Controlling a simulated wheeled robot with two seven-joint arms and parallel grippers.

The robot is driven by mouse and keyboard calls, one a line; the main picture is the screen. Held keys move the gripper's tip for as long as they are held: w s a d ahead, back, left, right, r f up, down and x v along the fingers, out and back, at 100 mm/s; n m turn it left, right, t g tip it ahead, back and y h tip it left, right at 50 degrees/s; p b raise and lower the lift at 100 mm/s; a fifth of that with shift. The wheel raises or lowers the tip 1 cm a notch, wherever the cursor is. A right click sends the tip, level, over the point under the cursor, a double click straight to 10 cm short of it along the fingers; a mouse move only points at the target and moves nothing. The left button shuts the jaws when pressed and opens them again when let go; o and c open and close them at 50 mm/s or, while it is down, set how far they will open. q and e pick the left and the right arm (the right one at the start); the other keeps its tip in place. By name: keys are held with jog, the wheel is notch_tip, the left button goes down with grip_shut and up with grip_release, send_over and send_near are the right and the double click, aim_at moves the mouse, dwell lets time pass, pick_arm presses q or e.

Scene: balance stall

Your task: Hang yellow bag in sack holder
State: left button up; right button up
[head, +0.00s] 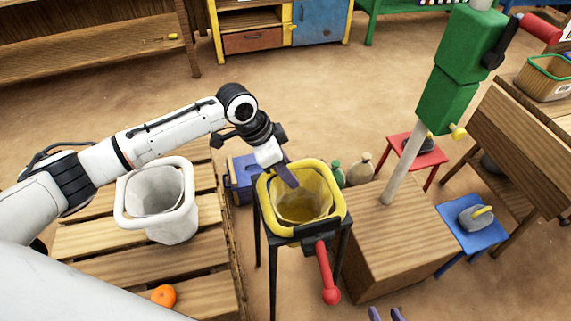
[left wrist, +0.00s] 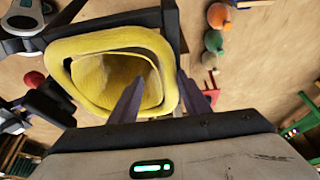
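The yellow bag (head: 302,208) hangs mouth up in the sack holder (head: 344,245), a dark-legged stand with a red-knobbed lever (head: 327,275) at its front. The bag's thick rim lies at the top of the stand. My left gripper (head: 287,174) is at the bag's far rim. In the left wrist view its two fingers (left wrist: 160,92) are spread apart, one over the mouth of the yellow bag (left wrist: 110,72) and one beyond the rim. Of my right gripper (head: 386,314), only two separated fingertips show at the bottom edge.
A white bag (head: 181,222) and an orange (head: 163,296) are on the slatted pallet (head: 140,262) at left. A wooden block (head: 400,235) with a pole and green box stands right of the holder.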

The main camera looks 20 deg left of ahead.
pick_arm(q)
jog(key=shift+s+a+f, duration=0.15)
jog(key=shift+a+f, duration=0.3)
jog(key=shift+f, duration=0.1)
pick_arm(e)
jog(key=shift+f, duration=0.1)
pick_arm(q)
jog(key=shift+w+v, duration=0.25)
jog(key=shift+v, duration=0.95)
jog(key=d+p+v, duration=0.1)
jog(key=v, duration=0.7)
jog(key=shift+r, duration=0.5)
pick_arm(e)
jog(key=shift+s+d+f, duration=0.1)
jog(key=shift+d+f, duration=0.1)
jog(key=shift+d, duration=0.25)
pick_arm(q)
jog(key=shift+s, duration=0.15)
